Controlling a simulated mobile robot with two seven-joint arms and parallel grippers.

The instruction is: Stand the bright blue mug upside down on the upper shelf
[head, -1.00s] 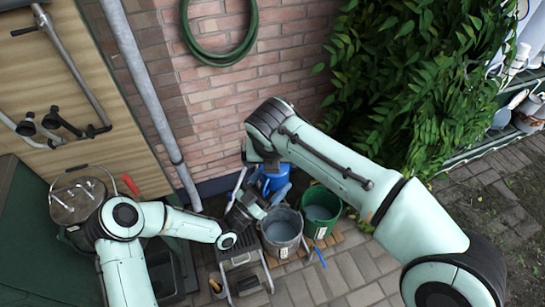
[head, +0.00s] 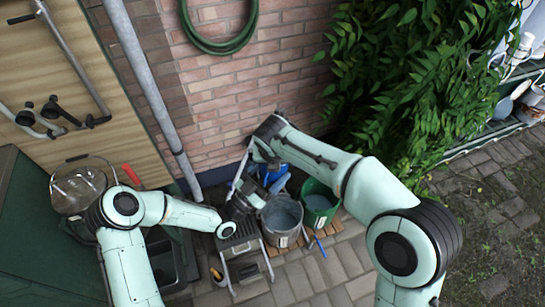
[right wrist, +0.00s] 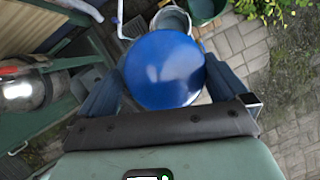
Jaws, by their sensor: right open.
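The bright blue mug (right wrist: 165,70) fills the middle of the right wrist view as a smooth, rounded blue surface. No opening or handle shows there. My right gripper (right wrist: 163,82) is open, with one finger on each side of the mug. In the head view the mug (head: 270,171) is a small blue patch under my right wrist, partly hidden by it. My left gripper (head: 243,205) is close beside it on the left, dark and small. Whether it is open or touches the mug cannot be told. I cannot make out the upper shelf clearly.
A grey bucket (head: 282,214) and a green bucket (head: 319,204) stand on wooden slats by the brick wall. A step stool (head: 243,245) is in front. A metal churn (head: 80,188) stands at left. Paving at lower right is free.

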